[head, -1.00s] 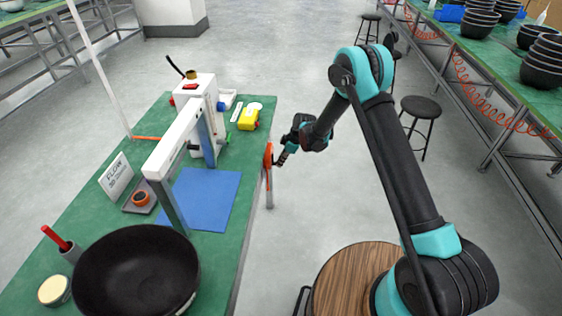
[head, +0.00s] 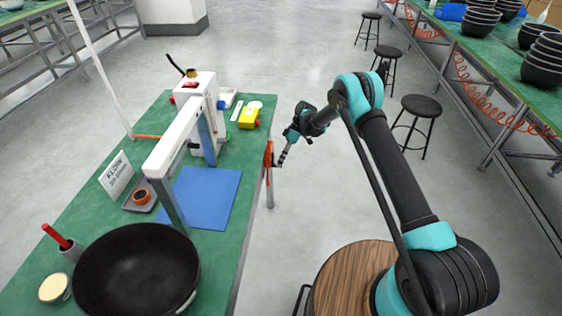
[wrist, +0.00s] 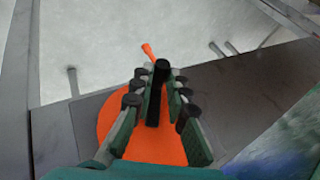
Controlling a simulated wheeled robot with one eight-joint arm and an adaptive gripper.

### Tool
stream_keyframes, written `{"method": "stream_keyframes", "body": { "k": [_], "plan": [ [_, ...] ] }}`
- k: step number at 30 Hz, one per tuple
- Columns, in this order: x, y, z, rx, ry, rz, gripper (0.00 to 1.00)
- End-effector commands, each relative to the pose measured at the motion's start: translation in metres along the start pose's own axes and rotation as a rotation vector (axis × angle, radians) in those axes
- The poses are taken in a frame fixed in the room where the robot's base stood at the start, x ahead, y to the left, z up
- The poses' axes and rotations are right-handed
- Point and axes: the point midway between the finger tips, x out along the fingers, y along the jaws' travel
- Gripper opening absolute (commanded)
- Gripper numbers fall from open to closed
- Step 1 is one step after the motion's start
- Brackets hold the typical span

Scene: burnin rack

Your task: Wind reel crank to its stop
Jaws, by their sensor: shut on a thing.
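The reel (head: 268,160) is an orange disc mounted at the right edge of the green table, seen nearly edge-on in the head view. In the wrist view the orange reel disc (wrist: 152,148) lies behind my fingers. My gripper (head: 280,160) reaches the reel from the right, with the arm above the floor. In the wrist view my gripper (wrist: 160,88) is shut on a dark upright crank handle (wrist: 160,72), which stands between the two fingers. The foot of the handle is hidden by the fingers. A small orange peg (wrist: 147,49) sticks out beyond the disc's rim.
Black stools (head: 421,106) stand behind my arm.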

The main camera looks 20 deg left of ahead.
Motion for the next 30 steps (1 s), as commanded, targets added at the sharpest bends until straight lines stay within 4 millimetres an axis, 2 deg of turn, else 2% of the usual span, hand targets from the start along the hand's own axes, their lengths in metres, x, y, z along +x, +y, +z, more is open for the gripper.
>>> {"method": "stream_keyframes", "body": {
  "k": [19, 20, 24, 30],
  "plan": [
    [-0.0004, -0.0015, -0.0003, 0.021, 0.001, -0.050, 0.00],
    [-0.0003, -0.0015, -0.0003, 0.021, 0.001, -0.050, 0.18],
    [-0.0002, -0.0014, -0.0002, 0.021, 0.001, -0.049, 0.35],
    [0.0000, -0.0013, -0.0001, 0.021, 0.000, -0.049, 0.35]
  ]
}}
